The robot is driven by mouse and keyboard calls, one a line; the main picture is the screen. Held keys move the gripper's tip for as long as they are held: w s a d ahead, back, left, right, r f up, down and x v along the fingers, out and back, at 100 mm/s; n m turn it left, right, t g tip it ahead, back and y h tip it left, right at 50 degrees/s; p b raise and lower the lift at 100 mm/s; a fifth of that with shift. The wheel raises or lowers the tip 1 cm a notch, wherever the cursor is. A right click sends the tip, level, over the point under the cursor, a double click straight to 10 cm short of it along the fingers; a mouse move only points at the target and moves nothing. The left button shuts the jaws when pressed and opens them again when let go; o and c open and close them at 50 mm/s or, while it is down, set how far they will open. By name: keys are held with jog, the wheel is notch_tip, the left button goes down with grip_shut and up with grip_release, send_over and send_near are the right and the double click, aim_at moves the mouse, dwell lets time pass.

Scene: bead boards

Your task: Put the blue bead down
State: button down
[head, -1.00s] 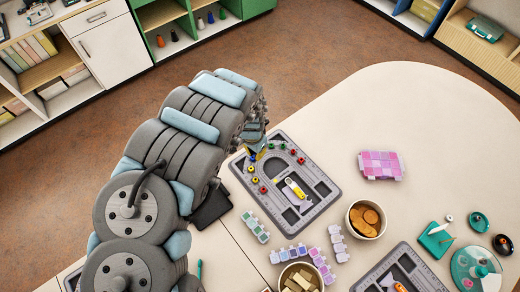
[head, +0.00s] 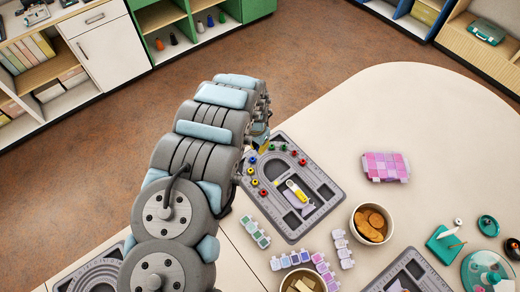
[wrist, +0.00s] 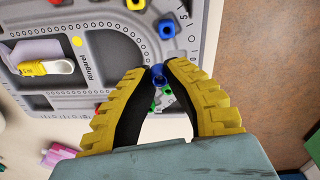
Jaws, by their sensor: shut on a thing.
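My gripper (wrist: 158,73), with yellow fingers and dark pads, is shut on a small blue bead (wrist: 158,80) at its fingertips. It is over the curved end of the grey bead board (wrist: 108,44). Another blue bead (wrist: 166,29) sits in the board's curved groove, just beyond the fingertips. Green beads (wrist: 166,91) show behind the held bead, between the fingers. I cannot tell whether the held bead touches the board. In the head view the board (head: 278,222) lies to the right of my arm, which hides the held bead.
Yellow and red beads (head: 255,182) follow the board's groove. A yellow-and-white tool (head: 297,192) lies in its middle. A purple case (head: 385,167), a bowl of orange discs (head: 371,222) and small bead boxes (head: 254,229) stand nearby.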

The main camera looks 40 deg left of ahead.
jog(key=shift+w+a+f+b, duration=0.2)
jog(key=shift+w+a+f, duration=0.1)
jog(key=shift+w+f, duration=0.4)
jog(key=shift+w+a+f+b, duration=0.2)
jog(key=shift+w+f, duration=0.25)
jog(key=shift+f, duration=0.3)
jog(key=shift+w+a+f, duration=0.15)
jog(key=shift+a, duration=0.05)
jog(key=shift+f, duration=0.15)
jog(key=shift+w+a+f, duration=0.1)
jog(key=shift+f, duration=0.05)
jog(key=shift+f+b, duration=0.5)
jog(key=shift+f, duration=0.95)
jog(key=shift+f, duration=0.3)
jog(key=c, duration=1.2)
grip_release()
jog(key=shift+r, duration=0.15)
